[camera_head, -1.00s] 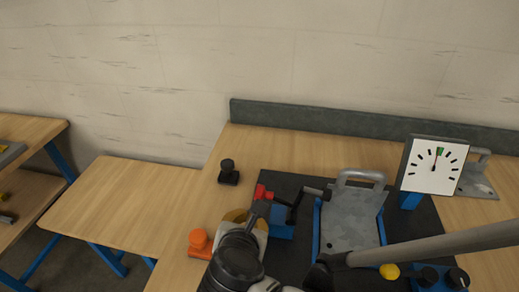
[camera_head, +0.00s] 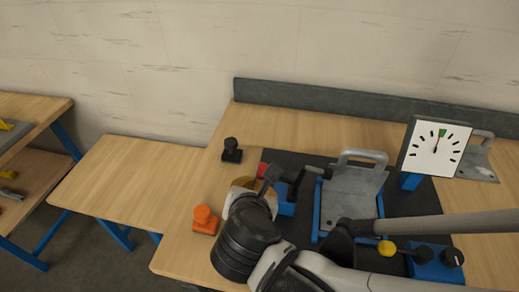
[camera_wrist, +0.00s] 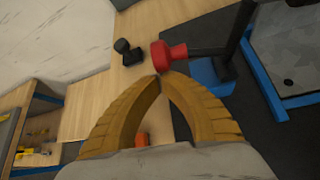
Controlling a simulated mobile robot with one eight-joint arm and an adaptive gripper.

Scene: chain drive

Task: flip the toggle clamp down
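The toggle clamp has a red handle tip (camera_wrist: 168,55), a dark lever and a blue base (camera_wrist: 213,76). In the head view its red part (camera_head: 263,169) is partly hidden behind my arm, and its dark lever (camera_head: 314,171) shows to the right. The handle lies low and sideways in the wrist view. My gripper (camera_wrist: 161,77) has yellow-brown fingers whose tips meet, with nothing visible between them. The tips are right beside the red handle tip; I cannot tell whether they touch it.
A grey plate with a loop handle (camera_head: 358,190) sits in a blue frame right of the clamp. A dial gauge (camera_head: 436,150) stands behind right. A black knob (camera_head: 232,150) and an orange button (camera_head: 205,219) are on the left of the bench. A yellow knob (camera_head: 386,248) is in front.

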